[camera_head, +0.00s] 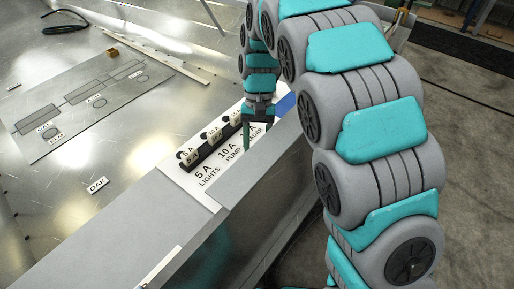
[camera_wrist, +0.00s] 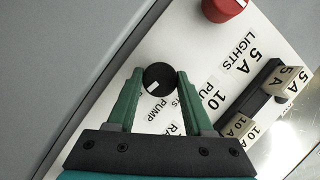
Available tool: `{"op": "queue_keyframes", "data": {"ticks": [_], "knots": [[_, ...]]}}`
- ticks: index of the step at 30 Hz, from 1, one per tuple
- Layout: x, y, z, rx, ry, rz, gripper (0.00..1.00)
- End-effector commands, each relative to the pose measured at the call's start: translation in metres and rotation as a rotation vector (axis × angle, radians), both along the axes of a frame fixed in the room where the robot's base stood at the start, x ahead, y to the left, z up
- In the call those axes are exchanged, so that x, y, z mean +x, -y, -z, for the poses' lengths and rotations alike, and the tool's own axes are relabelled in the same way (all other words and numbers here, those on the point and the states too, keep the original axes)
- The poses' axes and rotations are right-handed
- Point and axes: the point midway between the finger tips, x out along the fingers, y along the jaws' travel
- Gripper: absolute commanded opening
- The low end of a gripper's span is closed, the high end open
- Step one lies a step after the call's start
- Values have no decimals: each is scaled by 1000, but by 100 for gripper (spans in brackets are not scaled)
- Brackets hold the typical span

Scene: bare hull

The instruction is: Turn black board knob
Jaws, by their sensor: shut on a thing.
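The black knob (camera_wrist: 158,78) is on the white board (camera_wrist: 192,60). It is round with a small white mark on top. My gripper (camera_wrist: 160,75) has its two green fingers on either side of the knob, shut on it near the fingertips. In the head view my gripper (camera_head: 247,134) reaches down to the board (camera_head: 185,193) beside the printed labels. The knob is hidden there behind my arm and gripper.
A red knob (camera_wrist: 224,8) stands near the LIGHTS label. A black rail (camera_head: 210,143) with several light blocks marked 5 A and 10 A runs beside the labels.

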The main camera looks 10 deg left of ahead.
Motion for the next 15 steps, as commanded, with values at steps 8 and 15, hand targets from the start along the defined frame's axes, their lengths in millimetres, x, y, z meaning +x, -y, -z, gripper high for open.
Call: {"op": "queue_keyframes", "data": {"ticks": [8, 15], "knots": [[0, 0, 0, 0, -1, 0, 70], [0, 0, 0, 0, 0, -1, 81]]}}
